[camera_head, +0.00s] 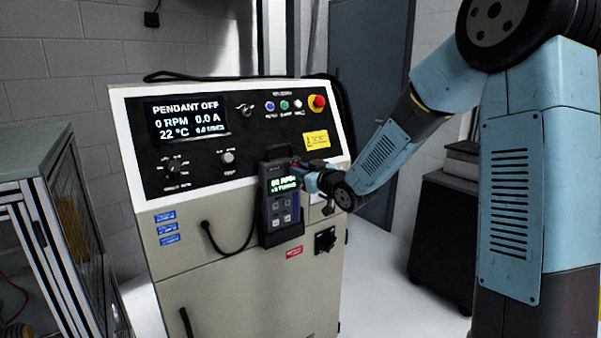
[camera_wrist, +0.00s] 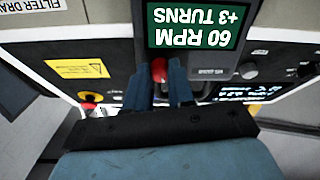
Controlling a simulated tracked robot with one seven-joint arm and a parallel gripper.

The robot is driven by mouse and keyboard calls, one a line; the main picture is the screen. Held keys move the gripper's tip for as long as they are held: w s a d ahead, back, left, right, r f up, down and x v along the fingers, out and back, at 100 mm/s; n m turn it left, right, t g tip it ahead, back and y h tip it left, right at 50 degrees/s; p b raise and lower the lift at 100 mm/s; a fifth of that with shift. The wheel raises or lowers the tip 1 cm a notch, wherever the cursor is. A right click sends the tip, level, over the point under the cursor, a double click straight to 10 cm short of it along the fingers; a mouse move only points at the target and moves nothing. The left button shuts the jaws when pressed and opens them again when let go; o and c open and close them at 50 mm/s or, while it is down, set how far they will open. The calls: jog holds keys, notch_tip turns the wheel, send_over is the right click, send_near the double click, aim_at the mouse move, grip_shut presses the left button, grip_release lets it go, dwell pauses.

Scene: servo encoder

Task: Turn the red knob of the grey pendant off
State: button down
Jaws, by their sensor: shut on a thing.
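The grey pendant (camera_head: 278,205) hangs upright on the front of the beige cabinet, with a small green screen and several buttons. In the wrist view its green screen (camera_wrist: 197,27) appears upside down and reads "60 RPM +3 TURNS". The red knob (camera_wrist: 159,70) shows between the fingers of my gripper (camera_wrist: 172,78), which is shut on it. In the head view my gripper (camera_head: 309,180) reaches the upper right side of the pendant from the right, and the knob is mostly hidden there. The cabinet display (camera_head: 187,118) reads "PENDANT OFF", "0 RPM", "0.0 A" and "22 °C".
The cabinet (camera_head: 190,275) has a black sloped panel with knobs, coloured buttons and a red emergency stop (camera_head: 317,103). A black rotary switch (camera_head: 325,240) sits to the right below the pendant. A cable loops left of the pendant. A caged bench (camera_head: 50,215) stands at left.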

jog(key=shift+n, duration=0.6)
jog(key=shift+f, duration=0.1)
jog(key=c, duration=1)
grip_release()
jog(key=shift+o, duration=0.2)
jog(key=v, duration=1.3)
jog(key=shift+s, duration=0.4)
jog(key=shift+d, duration=0.15)
